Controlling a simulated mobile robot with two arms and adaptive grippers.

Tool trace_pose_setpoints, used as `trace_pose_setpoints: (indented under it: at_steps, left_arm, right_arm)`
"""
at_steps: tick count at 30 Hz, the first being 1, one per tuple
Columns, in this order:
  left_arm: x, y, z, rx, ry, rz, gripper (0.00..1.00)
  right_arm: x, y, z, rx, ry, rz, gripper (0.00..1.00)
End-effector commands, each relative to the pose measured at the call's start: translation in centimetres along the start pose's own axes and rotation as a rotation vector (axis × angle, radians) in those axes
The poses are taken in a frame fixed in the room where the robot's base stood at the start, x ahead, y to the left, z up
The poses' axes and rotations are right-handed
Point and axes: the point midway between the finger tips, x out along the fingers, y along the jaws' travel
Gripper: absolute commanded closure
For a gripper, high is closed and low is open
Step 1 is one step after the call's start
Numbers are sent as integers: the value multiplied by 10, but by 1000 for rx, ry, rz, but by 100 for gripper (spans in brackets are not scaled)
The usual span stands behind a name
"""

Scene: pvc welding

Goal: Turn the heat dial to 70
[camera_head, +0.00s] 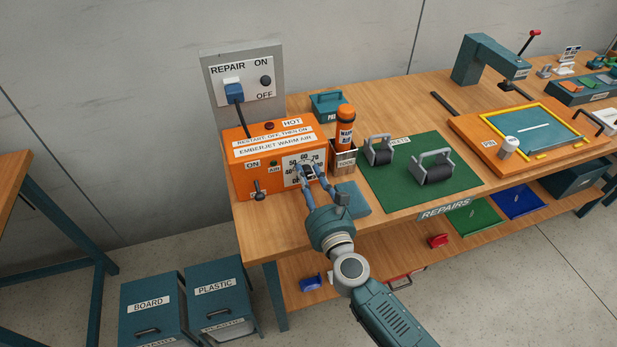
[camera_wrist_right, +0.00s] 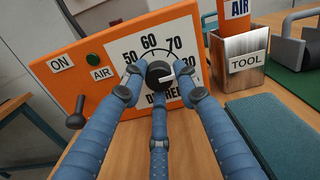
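The heat dial (camera_wrist_right: 157,76) is a black knob with a white pointer on a white scale plate (camera_wrist_right: 122,52) on the front of the orange warm air box (camera_head: 240,142). In the right wrist view the pointer points right and slightly up, below the 70 mark and toward the partly hidden 80. My right gripper (camera_head: 308,179) is at the dial. In the right wrist view its blue fingers (camera_wrist_right: 161,82) bend inward, with tips close against both sides of the knob and a third finger below. They appear shut on it. My left gripper is not in view.
A metal tool holder (camera_wrist_right: 239,60) with an orange-topped warm air tool (camera_head: 345,118) stands right of the box. A lever (camera_head: 258,190) sits left of the dial. A blue pad (camera_head: 352,197) and a green mat with rollers (camera_head: 400,195) lie to the right.

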Motion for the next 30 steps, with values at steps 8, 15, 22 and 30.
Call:
trace_pose_setpoints:
  at_steps: [8,15,22,30]
  left_arm:
    - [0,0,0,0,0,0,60]
    - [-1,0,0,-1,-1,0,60]
    - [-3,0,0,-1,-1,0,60]
    - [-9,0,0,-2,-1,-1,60]
  right_arm:
    - [0,0,-1,-3,1,-1,100]
    - [-1,-1,-2,-32,3,-1,100]
    - [-1,-1,-2,-64,4,-1,100]
    - [-1,-1,-3,-189,7,-1,100]
